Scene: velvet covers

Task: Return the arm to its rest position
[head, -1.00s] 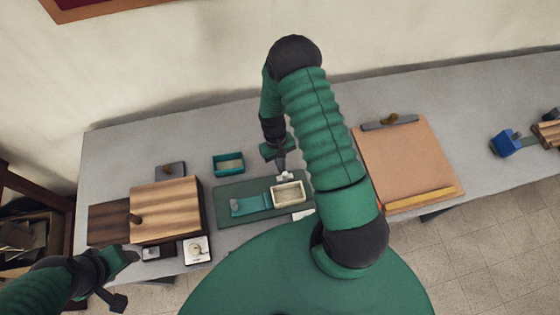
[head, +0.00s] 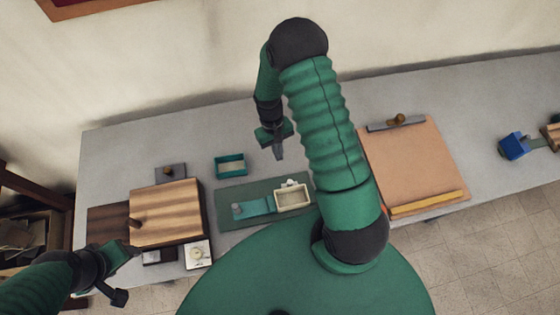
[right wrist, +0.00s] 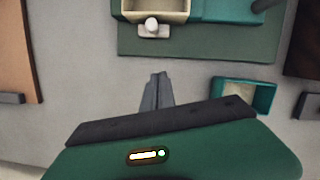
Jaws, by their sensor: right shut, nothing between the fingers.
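My right gripper (head: 279,154) is shut and empty in the head view. It hangs above the grey table, behind the cream box (head: 293,196) on the dark green mat (head: 225,216). In the right wrist view its fingertips (right wrist: 157,90) are together over bare table, apart from the white knob (right wrist: 152,28) at the cream box's side.
A small teal tray (head: 230,157) stands on the table, left of my right gripper. A striped wooden box (head: 165,213) stands at the left. A tan clipboard (head: 415,165) lies at the right, with a blue object (head: 514,146) beyond it.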

